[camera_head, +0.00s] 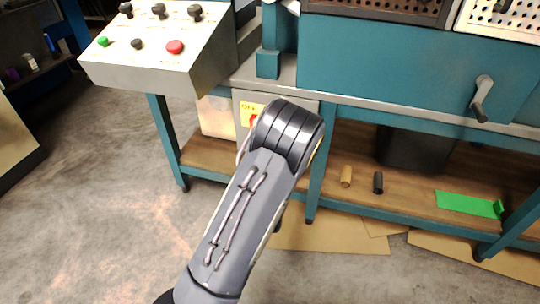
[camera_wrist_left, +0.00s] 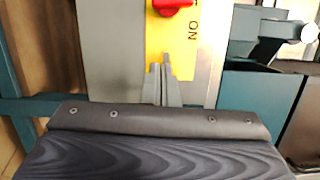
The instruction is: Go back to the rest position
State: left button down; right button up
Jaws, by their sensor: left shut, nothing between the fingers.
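My left arm (camera_head: 240,210) reaches up from the bottom of the head view, bent at a dark ribbed joint. Its gripper is hidden behind that joint there. In the left wrist view my left gripper (camera_wrist_left: 161,70) is shut and empty, its thin fingers together in front of a yellow plate (camera_wrist_left: 181,45) with a red knob (camera_wrist_left: 172,5) and the letters ON. I cannot tell whether the fingertips touch the plate. In the head view the yellow plate (camera_head: 245,108) on the grey switch box (camera_head: 305,105) shows partly behind my arm. My right gripper is not in view.
A control panel (camera_head: 130,72) with knobs and a red button stands at the upper left. The teal machine bench (camera_head: 400,75) fills the upper right, with a crank handle (camera_head: 481,98). Its wooden lower shelf (camera_head: 410,185) holds small items. Concrete floor (camera_head: 90,200) is clear at left.

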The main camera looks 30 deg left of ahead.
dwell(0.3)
pick_arm(q)
jog(key=s+d+r+n+g+h, duration=0.3)
jog(key=s+d+n+h, duration=0.15)
jog(key=s, duration=0.55)
jog(key=s+d+r+n+g+h, duration=0.3)
jog(key=s+d+n+g+h, duration=0.15)
jog(key=s, duration=0.55)
jog(key=s+d+r+n+g+h, duration=0.3)
jog(key=s+n, duration=0.3)
jog(key=s, duration=0.4)
notch_tip(320, 180, up, 33)
jog(key=p, duration=3.2)
jog(key=shift+w+d+f, duration=0.15)
jog(key=shift+d+f, duration=0.05)
